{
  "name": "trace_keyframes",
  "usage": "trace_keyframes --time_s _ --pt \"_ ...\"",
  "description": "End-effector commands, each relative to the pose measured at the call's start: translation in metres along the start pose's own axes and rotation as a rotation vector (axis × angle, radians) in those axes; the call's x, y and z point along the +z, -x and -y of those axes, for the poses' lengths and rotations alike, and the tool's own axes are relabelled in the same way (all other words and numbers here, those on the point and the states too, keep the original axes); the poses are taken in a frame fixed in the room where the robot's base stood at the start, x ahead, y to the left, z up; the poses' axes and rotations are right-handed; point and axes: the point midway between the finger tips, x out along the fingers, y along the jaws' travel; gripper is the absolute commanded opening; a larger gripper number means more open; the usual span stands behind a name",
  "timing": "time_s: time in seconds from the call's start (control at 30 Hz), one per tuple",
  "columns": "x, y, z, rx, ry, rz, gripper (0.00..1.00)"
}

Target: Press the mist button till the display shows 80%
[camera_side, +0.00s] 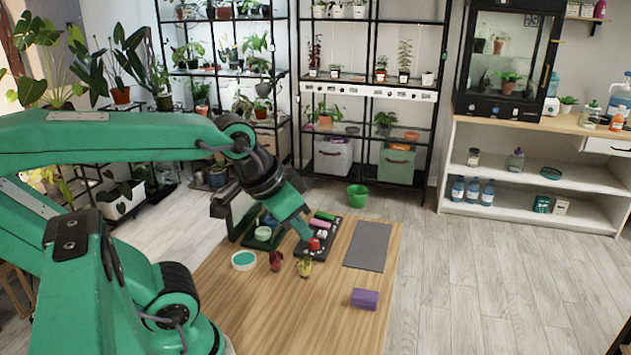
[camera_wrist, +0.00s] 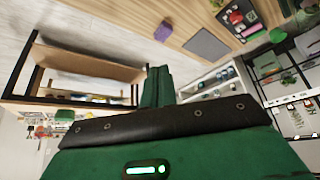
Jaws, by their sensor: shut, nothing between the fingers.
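A black tray or panel (camera_side: 329,246) with small green, pink, white and red pieces lies at the back of the wooden table. Its red piece (camera_side: 313,243) is near my gripper (camera_side: 305,235) in the side view; contact cannot be told. In the wrist view the panel (camera_wrist: 226,17) is at the top right, apart from my green fingers (camera_wrist: 157,72), which are shut and empty. I cannot tell which piece, if any, is the mist button. No 80% reading is legible in either view.
The wooden table (camera_side: 335,310) also holds a grey mat (camera_side: 368,246), a purple block (camera_side: 365,299), a teal-topped round dish (camera_side: 244,260) and small plants (camera_side: 305,267). A green bucket (camera_side: 358,195) stands beyond it. The table's front right area is mostly clear.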

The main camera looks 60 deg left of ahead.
Motion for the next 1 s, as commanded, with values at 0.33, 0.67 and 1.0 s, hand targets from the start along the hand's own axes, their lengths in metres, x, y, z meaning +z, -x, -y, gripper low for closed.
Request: trace_keyframes --time_s 0.33,0.67,1.0 --pt "-0.034 -0.023 0.022 -0.038 0.171 -0.041 0.0" --pt "-0.075 -0.06 0.063 -0.088 0.411 -0.112 0.0" --pt "-0.104 -0.102 0.117 -0.135 0.655 -0.197 0.0"
